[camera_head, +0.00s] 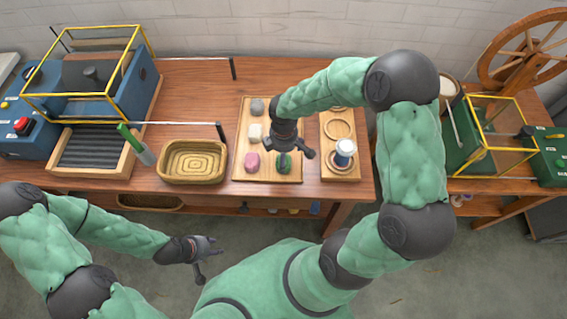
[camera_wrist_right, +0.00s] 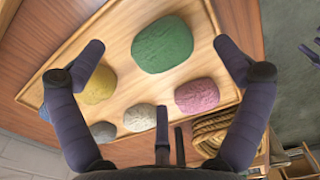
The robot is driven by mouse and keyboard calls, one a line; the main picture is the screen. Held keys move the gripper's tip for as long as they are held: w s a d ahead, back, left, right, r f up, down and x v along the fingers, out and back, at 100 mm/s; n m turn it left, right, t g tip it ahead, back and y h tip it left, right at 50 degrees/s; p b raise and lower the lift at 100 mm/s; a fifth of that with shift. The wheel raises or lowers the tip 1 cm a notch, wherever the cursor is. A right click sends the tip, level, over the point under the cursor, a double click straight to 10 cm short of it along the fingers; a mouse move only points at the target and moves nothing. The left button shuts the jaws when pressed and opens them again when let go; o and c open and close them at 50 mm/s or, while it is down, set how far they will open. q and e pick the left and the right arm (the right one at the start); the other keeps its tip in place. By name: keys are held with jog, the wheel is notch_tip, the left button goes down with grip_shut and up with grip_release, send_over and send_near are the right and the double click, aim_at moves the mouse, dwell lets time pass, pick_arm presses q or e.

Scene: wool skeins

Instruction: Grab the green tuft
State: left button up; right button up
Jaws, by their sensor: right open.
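The green tuft (camera_head: 284,163) lies on a wooden board (camera_head: 240,140) near its front edge. In the right wrist view the green tuft (camera_wrist_right: 162,44) is a rounded lump on the board. My right gripper (camera_head: 291,152) is over the board, partly covering the tufts in the head view. In the wrist view my right gripper (camera_wrist_right: 158,45) is open, its fingertips apart on either side of the green tuft, with nothing held. My left gripper (camera_head: 210,262) is open and empty, low in front of the table, away from the tufts.
A pink tuft (camera_wrist_right: 197,95) and a yellow tuft (camera_wrist_right: 99,86) lie beside the green one; grey (camera_wrist_right: 104,131) and white (camera_wrist_right: 139,117) tufts lie further off. A woven basket (camera_head: 193,160) stands left of the board. A tray with a jar (camera_head: 344,152) stands right.

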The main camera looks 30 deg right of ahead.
notch_tip(320, 180, down, 3)
jog(key=shift+s+f+b, duration=0.1)
jog(key=shift+b, duration=0.4)
jog(key=c, duration=1)
jog(key=shift+c, duration=0.2)
jog(key=shift+r, duration=0.25)
